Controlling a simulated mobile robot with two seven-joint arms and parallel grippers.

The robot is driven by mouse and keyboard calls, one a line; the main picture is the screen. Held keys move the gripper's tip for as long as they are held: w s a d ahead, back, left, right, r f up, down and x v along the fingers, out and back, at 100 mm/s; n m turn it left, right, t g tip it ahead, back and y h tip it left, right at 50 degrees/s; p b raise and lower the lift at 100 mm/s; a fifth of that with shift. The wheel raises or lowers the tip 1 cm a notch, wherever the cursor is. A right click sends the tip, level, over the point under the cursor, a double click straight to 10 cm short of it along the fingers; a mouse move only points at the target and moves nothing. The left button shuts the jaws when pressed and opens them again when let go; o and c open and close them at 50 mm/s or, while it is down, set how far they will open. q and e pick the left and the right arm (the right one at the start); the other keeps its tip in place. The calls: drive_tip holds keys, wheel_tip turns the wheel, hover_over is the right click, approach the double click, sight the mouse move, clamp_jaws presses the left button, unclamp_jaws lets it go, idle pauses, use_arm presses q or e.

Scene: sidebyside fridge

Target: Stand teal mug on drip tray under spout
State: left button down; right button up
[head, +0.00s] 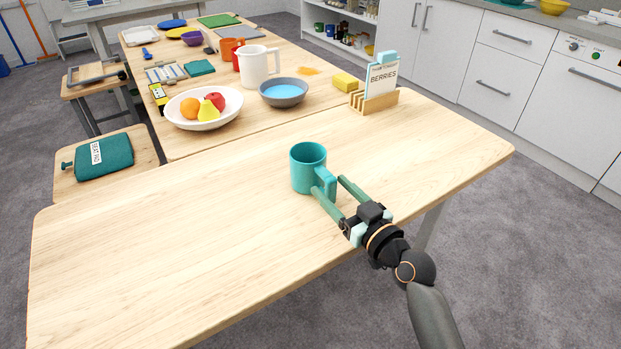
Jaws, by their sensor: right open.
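The teal mug (305,169) stands upright on the near wooden table (180,235), with its handle (325,184) turned toward my right gripper. My right gripper (328,190) is open, with its two green fingers on either side of the handle. I cannot tell whether the fingers touch it. My left gripper is not in view. No drip tray or spout can be made out in this view.
A fruit bowl (204,115), a grey bowl of blue liquid (283,93), a white pitcher (258,66) and a BERRIES card in a wooden holder (375,99) stand behind the mug. The table left of the mug is clear. White cabinets (455,45) line the back right.

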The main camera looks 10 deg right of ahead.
drive_tip(key=shift+w+a, duration=0.1)
drive_tip(key=shift+w, duration=0.1)
clamp_jaws()
idle(0.4)
idle(0.9)
